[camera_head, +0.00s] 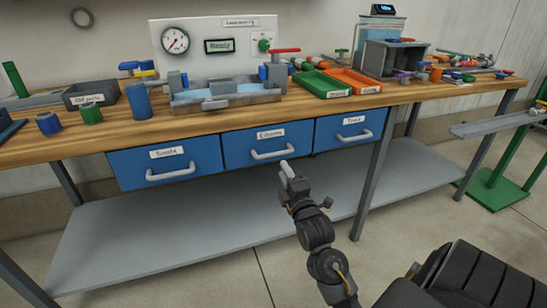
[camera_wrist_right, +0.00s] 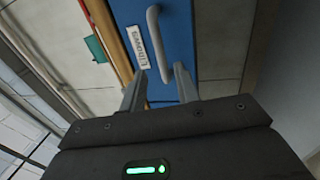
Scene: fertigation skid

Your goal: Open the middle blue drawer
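The middle blue drawer (camera_head: 250,147) is under the workbench top, between two other blue drawers, and looks closed. It has a white label and a pale bar handle (camera_head: 272,154). My right gripper (camera_head: 287,170) is just in front of and below this handle. In the right wrist view the two fingers (camera_wrist_right: 159,84) stand apart and point at the blue drawer front (camera_wrist_right: 178,30). The handle (camera_wrist_right: 157,45) lies ahead, around the fingertips; I cannot tell whether they touch it. Nothing is held. My left gripper is not in view.
The left drawer (camera_head: 130,167) and right drawer (camera_head: 350,130) flank it. The wooden bench top (camera_head: 190,123) carries trays, bins and fittings. A grey lower shelf (camera_head: 200,225) lies below, and bench legs (camera_head: 372,190) stand at its corners. A green stand (camera_head: 495,190) is at the right.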

